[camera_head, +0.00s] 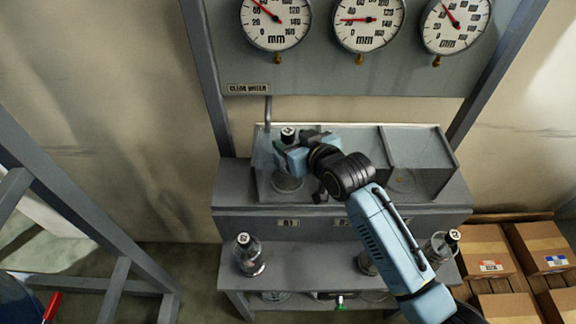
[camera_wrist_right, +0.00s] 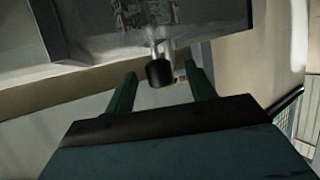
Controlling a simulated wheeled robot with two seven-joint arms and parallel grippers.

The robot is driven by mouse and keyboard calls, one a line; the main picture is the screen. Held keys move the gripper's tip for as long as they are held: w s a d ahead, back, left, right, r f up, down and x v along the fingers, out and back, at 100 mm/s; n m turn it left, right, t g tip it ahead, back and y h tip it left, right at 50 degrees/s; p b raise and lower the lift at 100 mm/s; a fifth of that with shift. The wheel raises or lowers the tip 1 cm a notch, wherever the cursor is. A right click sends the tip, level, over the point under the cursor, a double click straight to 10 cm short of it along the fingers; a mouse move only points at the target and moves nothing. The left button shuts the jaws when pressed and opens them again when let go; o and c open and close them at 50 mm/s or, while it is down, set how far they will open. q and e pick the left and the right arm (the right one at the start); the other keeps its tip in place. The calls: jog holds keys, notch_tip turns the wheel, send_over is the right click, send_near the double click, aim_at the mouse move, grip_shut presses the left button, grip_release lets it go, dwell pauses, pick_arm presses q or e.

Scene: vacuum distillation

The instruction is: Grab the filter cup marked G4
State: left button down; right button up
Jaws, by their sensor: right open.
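A clear glass cup with a black, marked cap (camera_head: 288,134) stands in the left part of the glass-walled tank (camera_head: 420,150); its marking is too small to read. My right gripper (camera_head: 292,152) is open at this cup, with its fingers close around the upper part. I cannot tell whether they touch it. In the right wrist view, a black-ended piece (camera_wrist_right: 160,72) shows between the open green fingers (camera_wrist_right: 162,92). Another capped cup (camera_head: 248,256) stands on the lower shelf at left, and one (camera_head: 443,246) at right. A cup (camera_head: 367,263) is partly hidden by my right arm. No G4 mark is legible.
The grey stand (camera_head: 300,262) carries the tank on top and cups below. Pressure gauges (camera_head: 368,20) and a "CLEAR WATER" label (camera_head: 248,88) are on the panel above. Cardboard boxes (camera_head: 540,245) stand at right. A grey frame (camera_head: 75,215) stands at left.

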jog(key=shift+x, duration=2.55)
jog(key=shift+d, duration=0.1)
grip_shut()
jog(key=shift+w+r, duration=0.1)
